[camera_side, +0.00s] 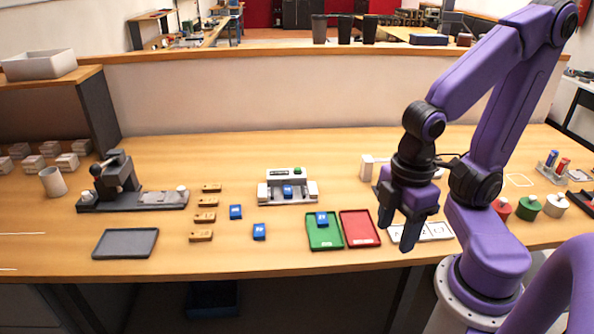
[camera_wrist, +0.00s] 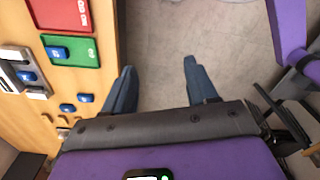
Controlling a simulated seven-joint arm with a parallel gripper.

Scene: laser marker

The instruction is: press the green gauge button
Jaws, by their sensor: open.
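The gauge (camera_side: 264,192) is a white and grey device standing near the middle of the table in the side view. Its green button (camera_side: 297,170) is on the top right of its rear housing. A blue block (camera_side: 288,191) sits in the gauge, in front of the button. The gauge also shows at the left edge of the wrist view (camera_wrist: 12,55), where I cannot make out the button. My gripper (camera_side: 396,236) is open and empty, pointing down to the right of the gauge and well apart from it. Its two fingers (camera_wrist: 158,66) show apart in the wrist view, over the floor.
A green tray (camera_side: 325,242) with a blue block (camera_side: 322,219) and a red tray (camera_side: 360,228) lie between gauge and gripper. Two blue blocks (camera_side: 236,212) (camera_side: 259,232) and several wooden pieces (camera_side: 205,217) lie left of the gauge. A dark press (camera_side: 118,178) stands farther left.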

